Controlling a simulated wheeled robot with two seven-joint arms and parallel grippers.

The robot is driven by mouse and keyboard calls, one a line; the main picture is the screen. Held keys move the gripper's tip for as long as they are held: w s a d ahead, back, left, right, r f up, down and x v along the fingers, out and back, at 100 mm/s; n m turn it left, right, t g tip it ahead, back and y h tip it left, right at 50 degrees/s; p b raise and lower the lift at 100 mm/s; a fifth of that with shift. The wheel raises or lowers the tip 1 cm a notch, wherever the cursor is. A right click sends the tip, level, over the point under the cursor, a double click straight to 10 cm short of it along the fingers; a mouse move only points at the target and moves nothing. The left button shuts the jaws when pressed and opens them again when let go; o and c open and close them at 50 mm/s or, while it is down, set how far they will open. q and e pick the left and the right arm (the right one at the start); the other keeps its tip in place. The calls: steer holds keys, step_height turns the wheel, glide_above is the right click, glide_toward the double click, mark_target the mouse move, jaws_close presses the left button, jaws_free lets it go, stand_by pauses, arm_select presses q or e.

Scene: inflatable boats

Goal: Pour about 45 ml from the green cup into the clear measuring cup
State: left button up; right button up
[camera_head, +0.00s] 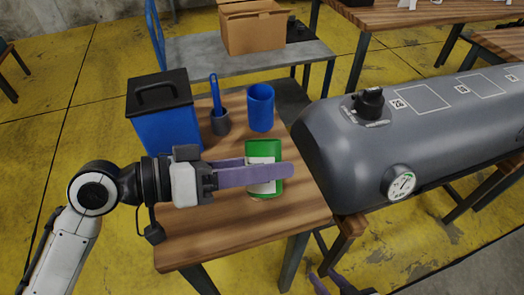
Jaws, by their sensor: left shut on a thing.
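The green cup (264,148) is at the right part of the small wooden table (235,232), with a pale patch on its near side. My left gripper (272,169) reaches in from the left with its purple fingers across the cup, one in front and one behind, and is shut on it. The front finger hides the cup's middle. Whether the cup touches the table is hard to tell. I cannot make out a clear measuring cup.
A large grey inflatable boat tube (420,125) with a gauge (400,185) lies close right. The table's front is clear.

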arm_select(q)
steer(key=shift+w+n, duration=0.1)
steer(key=shift+n, duration=0.2)
steer(key=p, duration=0.2)
steer(key=shift+r+n+g+p, duration=0.3)
steer(key=shift+r+n+p, duration=0.05)
steer(key=shift+r+n, duration=0.05)
steer(key=shift+n+g+p, duration=0.3)
steer(key=shift+p, duration=0.2)
steer(key=shift+r+n+y+p, duration=0.15)
steer(key=shift+n+y+p, duration=0.2)
steer(key=shift+p, duration=0.2)
arm_select(e)
steer(key=r, duration=0.1)
steer(key=d+r, duration=0.1)
steer(key=s+r, duration=0.1)
steer(key=shift+d+r, duration=0.15)
steer(key=shift+d, duration=0.05)
arm_select(q)
steer(key=shift+r+g+p, duration=0.1)
steer(key=shift+g+p, duration=0.2)
arm_select(e)
steer(key=shift+r, duration=0.3)
arm_select(q)
steer(key=shift+f+n+g+p, duration=0.3)
steer(key=shift+f+n+g, duration=0.1)
steer(key=shift+n, duration=0.35)
arm_select(e)
steer(key=shift+a+r, duration=0.1)
steer(key=shift+r, duration=0.2)
